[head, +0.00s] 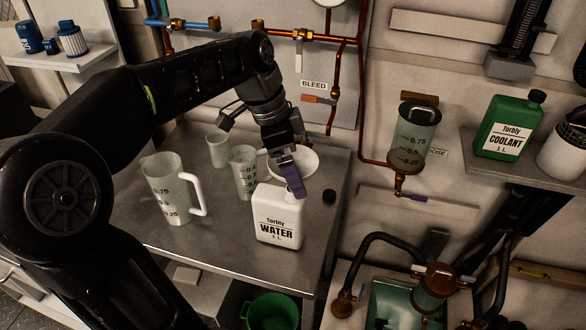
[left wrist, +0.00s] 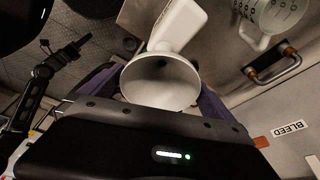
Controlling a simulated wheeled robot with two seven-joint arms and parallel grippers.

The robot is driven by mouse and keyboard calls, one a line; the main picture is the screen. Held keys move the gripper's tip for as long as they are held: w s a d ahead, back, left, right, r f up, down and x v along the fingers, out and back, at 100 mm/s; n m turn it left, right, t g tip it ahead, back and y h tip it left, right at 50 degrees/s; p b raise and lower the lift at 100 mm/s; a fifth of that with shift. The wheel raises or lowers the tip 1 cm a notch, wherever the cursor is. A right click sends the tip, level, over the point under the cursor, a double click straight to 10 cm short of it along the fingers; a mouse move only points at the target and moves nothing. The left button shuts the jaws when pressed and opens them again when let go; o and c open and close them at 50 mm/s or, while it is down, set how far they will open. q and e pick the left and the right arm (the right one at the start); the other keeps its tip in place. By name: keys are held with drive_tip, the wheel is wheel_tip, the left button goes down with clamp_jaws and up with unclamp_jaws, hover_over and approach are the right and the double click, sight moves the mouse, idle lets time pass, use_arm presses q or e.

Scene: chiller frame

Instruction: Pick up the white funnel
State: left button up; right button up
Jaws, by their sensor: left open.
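The white funnel (head: 308,163) is above the table behind the white water jug, partly hidden by my left gripper (head: 290,178). In the left wrist view the wide round mouth of the funnel (left wrist: 160,82) faces the camera, between the two purple fingers of my left gripper (left wrist: 157,95). The fingers are apart, on either side of the funnel's mouth. I cannot tell whether they touch it. The funnel's spout is hidden.
The water jug (head: 278,218) stands right in front of the gripper. A large measuring jug (head: 165,185), a graduated beaker (head: 243,175) and a smaller cup (head: 218,150) stand to its left. A black cap (head: 329,196) lies to the right. Pipes with valves (head: 290,35) run along the back wall.

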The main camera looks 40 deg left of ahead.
use_arm(q)
drive_tip(key=shift+x, duration=1.2)
drive_tip(key=shift+c, duration=0.3)
drive_tip(key=c, duration=1.3)
drive_tip(key=shift+o, duration=0.2)
drive_tip(key=shift+r, duration=0.55)
wheel_tip(320, 180, up, 9)
drive_tip(key=p, duration=0.1)
